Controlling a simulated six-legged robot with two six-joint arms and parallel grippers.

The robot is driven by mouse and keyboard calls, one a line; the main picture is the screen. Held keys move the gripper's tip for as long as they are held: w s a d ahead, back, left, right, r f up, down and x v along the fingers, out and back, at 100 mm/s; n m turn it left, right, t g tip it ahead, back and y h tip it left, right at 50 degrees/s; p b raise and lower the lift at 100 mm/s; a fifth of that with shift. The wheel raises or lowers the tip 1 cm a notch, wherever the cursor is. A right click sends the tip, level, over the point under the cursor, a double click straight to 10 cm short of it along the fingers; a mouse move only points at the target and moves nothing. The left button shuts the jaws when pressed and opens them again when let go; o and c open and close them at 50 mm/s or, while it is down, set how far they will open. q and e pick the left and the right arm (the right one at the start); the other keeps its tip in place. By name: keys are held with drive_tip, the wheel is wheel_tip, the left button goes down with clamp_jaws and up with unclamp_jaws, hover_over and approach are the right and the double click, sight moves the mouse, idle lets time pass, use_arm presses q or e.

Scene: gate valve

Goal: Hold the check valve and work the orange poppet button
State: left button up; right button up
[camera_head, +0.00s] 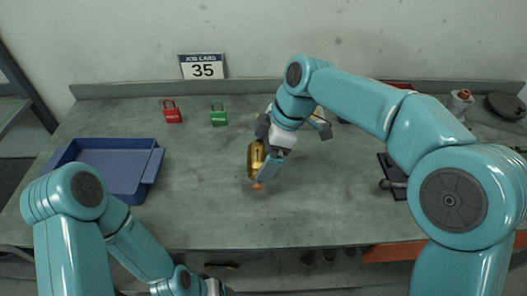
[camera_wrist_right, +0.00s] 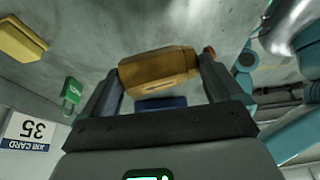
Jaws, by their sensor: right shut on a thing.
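The brass check valve (camera_head: 256,160) is held above the middle of the bench in the head view. Its orange poppet button (camera_head: 257,187) shows at the end nearer the bench's front edge. My right gripper (camera_head: 263,155) is shut on the valve's body. In the right wrist view the valve (camera_wrist_right: 158,70) lies across between the two fingers, and the orange button (camera_wrist_right: 209,51) sticks out beyond the right finger. My left arm is folded low at the front left; its fingers are out of the picture.
A blue tray (camera_head: 118,155) stands on the left of the bench. A yellow block (camera_wrist_right: 20,40) shows in the wrist view. The bench front centre is clear.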

use_arm(q)
drive_tip(key=shift+f+b, duration=1.4)
drive_tip(key=shift+f, duration=0.1)
use_arm(e)
drive_tip(key=shift+f, duration=1.95)
use_arm(q)
drive_tip(key=shift+s+f+b, duration=0.1)
drive_tip(key=shift+f+b, duration=0.55)
drive_tip(key=shift+b, duration=0.1)
use_arm(e)
drive_tip(key=shift+s+f, duration=0.15)
drive_tip(key=shift+f, duration=0.7)
use_arm(q)
clamp_jaws()
idle(0.7)
